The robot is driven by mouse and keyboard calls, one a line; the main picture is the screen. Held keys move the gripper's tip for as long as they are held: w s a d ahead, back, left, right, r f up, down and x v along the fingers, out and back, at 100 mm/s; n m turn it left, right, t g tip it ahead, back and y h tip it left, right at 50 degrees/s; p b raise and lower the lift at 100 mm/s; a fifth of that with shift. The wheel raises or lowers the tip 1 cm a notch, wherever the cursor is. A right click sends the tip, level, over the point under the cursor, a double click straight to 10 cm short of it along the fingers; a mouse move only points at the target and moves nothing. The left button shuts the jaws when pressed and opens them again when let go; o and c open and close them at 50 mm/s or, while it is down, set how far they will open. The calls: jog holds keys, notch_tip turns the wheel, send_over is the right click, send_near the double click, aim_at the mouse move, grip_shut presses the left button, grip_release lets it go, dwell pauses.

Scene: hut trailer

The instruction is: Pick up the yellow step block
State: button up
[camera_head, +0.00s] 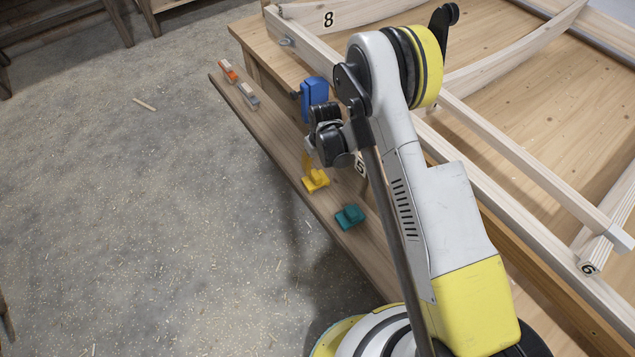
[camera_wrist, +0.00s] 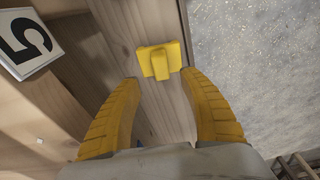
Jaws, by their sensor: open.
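The yellow step block (camera_head: 315,180) lies on a narrow wooden plank bench (camera_head: 281,150), with a raised step on a wider base. In the wrist view the yellow step block (camera_wrist: 159,62) sits just beyond my fingertips, near the middle of the gap between them. My gripper (camera_wrist: 160,82) is open and empty, its two yellow fingers spread on either side. In the head view my gripper (camera_head: 308,161) points down just above the block, partly hidden by my wrist.
Orange (camera_head: 228,70) and grey (camera_head: 249,95) pieces lie at the far end. A card marked 5 (camera_wrist: 26,45) is beside the plank. The timber frame (camera_head: 465,160) rises to the right.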

aim_at(316, 175)
jog(key=f+b, duration=0.1)
jog(key=f, duration=0.1)
jog(key=f+b, duration=0.1)
jog(key=f, duration=0.2)
jog(key=f+b, duration=0.2)
jog(key=f, duration=0.1)
jog(key=shift+w+a+f, duration=0.15)
jog(key=shift+w+a, duration=0.15)
jog(key=shift+w, duration=0.05)
jog(key=shift+c, duration=0.5)
grip_shut()
